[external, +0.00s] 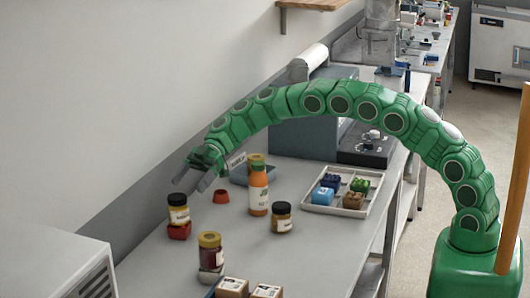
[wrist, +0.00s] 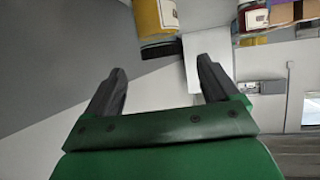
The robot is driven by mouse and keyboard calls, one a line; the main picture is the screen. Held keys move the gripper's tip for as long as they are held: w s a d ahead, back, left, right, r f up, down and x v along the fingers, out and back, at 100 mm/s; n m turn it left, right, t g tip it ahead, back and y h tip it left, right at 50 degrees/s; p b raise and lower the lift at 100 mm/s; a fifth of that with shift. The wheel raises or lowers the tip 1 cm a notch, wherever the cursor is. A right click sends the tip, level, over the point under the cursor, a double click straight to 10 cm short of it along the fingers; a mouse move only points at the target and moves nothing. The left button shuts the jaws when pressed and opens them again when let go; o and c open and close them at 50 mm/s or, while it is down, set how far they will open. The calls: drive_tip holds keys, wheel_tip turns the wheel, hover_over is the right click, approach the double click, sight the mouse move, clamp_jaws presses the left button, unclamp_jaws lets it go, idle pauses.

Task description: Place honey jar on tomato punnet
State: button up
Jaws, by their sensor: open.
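A honey-coloured jar (external: 179,215) with a black lid and pale label stands upright on a small red box (external: 179,232), which looks like the tomato punnet, at the left of the bench. My gripper (external: 191,183) is open and empty, above and slightly right of this jar, with its fingers apart and not touching it. In the wrist view, the gripper's two fingers (wrist: 160,88) are spread with nothing between them. A yellow jar (wrist: 155,14) with a dark lid shows upside down at the top, beyond the fingers and partly cut off; it looks like the same jar.
A similar black-lidded jar (external: 282,218), an orange bottle (external: 258,192), a yellow-lidded dark jar (external: 210,253) and a small red piece (external: 221,196) stand nearby. A divided tray (external: 318,209) of coloured blocks lies right. Brown boxes (external: 233,287) stand in front. The bench's right-front area is clear.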

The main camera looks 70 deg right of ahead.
drive_tip(key=shift+v, duration=1.35)
